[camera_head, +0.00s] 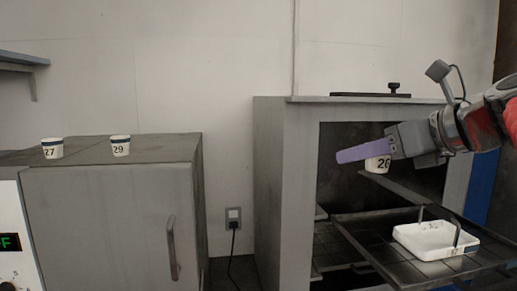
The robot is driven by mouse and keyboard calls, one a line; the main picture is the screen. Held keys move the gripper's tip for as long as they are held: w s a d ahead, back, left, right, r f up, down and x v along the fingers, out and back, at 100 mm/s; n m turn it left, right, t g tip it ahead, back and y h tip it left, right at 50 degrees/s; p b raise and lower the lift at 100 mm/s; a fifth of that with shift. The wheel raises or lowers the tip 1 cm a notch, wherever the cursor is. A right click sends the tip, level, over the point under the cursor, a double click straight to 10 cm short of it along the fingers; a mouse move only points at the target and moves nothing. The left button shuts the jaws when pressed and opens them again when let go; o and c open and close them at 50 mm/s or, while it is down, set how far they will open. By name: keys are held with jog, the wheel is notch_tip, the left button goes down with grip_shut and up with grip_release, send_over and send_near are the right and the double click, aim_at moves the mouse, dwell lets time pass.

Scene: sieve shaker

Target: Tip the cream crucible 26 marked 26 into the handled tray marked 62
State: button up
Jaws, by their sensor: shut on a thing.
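The cream crucible 26 (378,164) is held in my gripper (366,153), in front of the dark opening of the grey cabinet. Its number 26 shows below the purple finger, which covers its upper part. The crucible looks roughly upright. The handled tray (425,252) is white and shallow with a dark handle, and sits on the pulled-out dark shelf at the lower right. My gripper is above the tray and to its left. No 62 mark is readable on the tray, and its inside is only partly visible.
Crucibles 27 (52,148) and 29 (120,146) stand on the grey oven (110,215) at left. The open cabinet (283,190) has a side wall left of my gripper. The dark shelf (375,247) juts out below. A dark bar with a knob (393,88) lies on the cabinet top.

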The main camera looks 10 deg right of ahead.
jog(key=shift+w+d+f+n+h, duration=0.35)
jog(key=shift+d+f, duration=1.7)
jog(key=shift+d, duration=2.15)
jog(key=shift+w+d+f+n+h, duration=0.3)
jog(key=shift+d+f, duration=1.8)
jog(key=shift+d, duration=2.05)
jog(key=shift+w+d+f+n+h, duration=0.3)
jog(key=shift+d+f, duration=1.75)
jog(key=shift+d, duration=2.15)
jog(key=n+h, duration=0.2)
jog(key=h, duration=0.1)
jog(key=shift+d+n, duration=0.25)
jog(key=shift+n, duration=0.1)
jog(key=n+h, duration=0.2)
jog(key=h, duration=0.1)
jog(key=shift+d+f+n, duration=0.15)
jog(key=shift+f+n, duration=0.1)
jog(key=shift+n, duration=0.15)
jog(key=n+h, duration=0.2)
jog(key=shift+f+n, duration=0.25)
jog(key=shift+n, duration=0.05)
jog(key=shift+r+n+t+h, duration=0.1)
jog(key=shift+n+t+h, duration=0.3)
jog(key=shift+n+h, duration=0.3)
jog(key=shift+h, duration=0.25)
jog(key=shift+r+n, duration=0.1)
jog(key=shift+n, duration=0.3)
